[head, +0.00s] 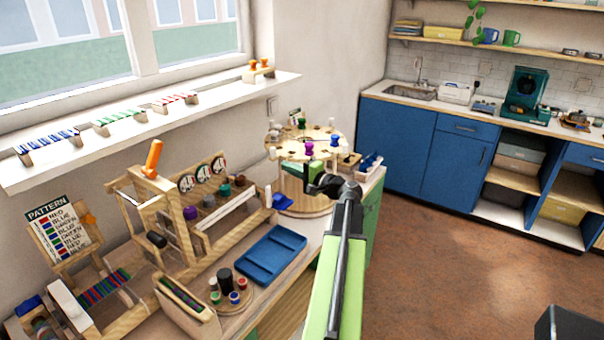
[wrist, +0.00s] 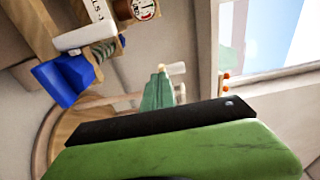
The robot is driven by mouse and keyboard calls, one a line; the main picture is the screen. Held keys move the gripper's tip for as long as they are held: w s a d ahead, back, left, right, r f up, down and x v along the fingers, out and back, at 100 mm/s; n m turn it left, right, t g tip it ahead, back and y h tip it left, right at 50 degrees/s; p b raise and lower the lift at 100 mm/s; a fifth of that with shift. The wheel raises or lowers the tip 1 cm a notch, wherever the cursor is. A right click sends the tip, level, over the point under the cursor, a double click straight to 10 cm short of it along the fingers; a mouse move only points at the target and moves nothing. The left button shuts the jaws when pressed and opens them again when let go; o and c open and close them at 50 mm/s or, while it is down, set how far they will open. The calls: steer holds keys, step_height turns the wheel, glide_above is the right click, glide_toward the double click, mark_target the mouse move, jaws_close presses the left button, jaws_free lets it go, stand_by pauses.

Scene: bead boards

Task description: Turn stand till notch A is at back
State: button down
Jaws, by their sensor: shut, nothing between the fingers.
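The round wooden stand (head: 285,150) is at the back end of the workbench in the head view. Its pale top disc carries several coloured pegs, among them a purple peg (head: 309,148), a blue peg (head: 335,140) and a green peg (head: 302,123). I cannot make out notch A or any letter on the disc. My gripper (head: 322,186) is shut and empty, in front of the stand's right side and below the disc's front edge in the picture. I cannot tell if it touches the stand. My gripper hides part of the stand's lower body.
A blue tray (head: 270,256), a small round board with spools (head: 236,299) and a wooden frame with dials (head: 203,180) fill the bench left of my arm. The window shelf (head: 125,135) runs above. Open floor (head: 440,270) lies to the right.

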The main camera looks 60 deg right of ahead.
mark_target(274, 161)
steer(key=shift+w+d, duration=0.15)
steer(key=shift+w, duration=1.75)
steer(key=shift+h, duration=0.3)
